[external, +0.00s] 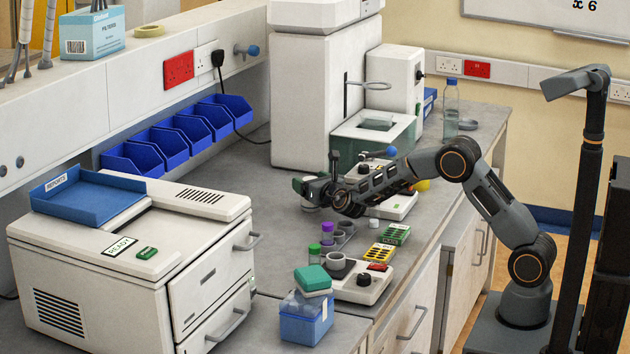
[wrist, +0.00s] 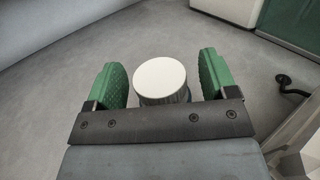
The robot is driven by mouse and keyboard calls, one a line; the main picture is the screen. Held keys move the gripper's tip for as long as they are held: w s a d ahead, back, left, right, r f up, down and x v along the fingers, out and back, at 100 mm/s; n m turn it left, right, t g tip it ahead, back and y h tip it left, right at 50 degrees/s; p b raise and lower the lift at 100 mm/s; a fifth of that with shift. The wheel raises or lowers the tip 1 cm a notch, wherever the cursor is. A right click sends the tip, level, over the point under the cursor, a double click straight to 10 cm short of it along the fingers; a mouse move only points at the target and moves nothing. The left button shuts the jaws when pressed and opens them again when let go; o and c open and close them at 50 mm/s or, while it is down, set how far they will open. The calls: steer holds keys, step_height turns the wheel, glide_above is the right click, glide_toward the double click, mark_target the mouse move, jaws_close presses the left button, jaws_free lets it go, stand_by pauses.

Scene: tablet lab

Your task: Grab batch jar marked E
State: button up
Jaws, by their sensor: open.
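A jar with a round white lid (wrist: 160,80) stands on the grey bench in the wrist view, seen from above. Its side is mostly hidden under the lid, so no letter can be read. My gripper (wrist: 160,88) is open, with one green ribbed finger on each side of the jar. Small gaps show between the lid and both fingers.
A purple-capped tube (external: 327,233) and a green-capped tube (external: 314,251) stand nearer the camera. A knobbed white device (external: 352,291), a yellow rack (external: 381,253) and a green rack (external: 396,234) are close by. The white machine (external: 303,110) stands behind. Bare bench lies left of my gripper.

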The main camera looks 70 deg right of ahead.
steer(key=c, duration=1)
steer(key=shift+c, duration=0.2)
steer(key=shift+r, duration=0.1)
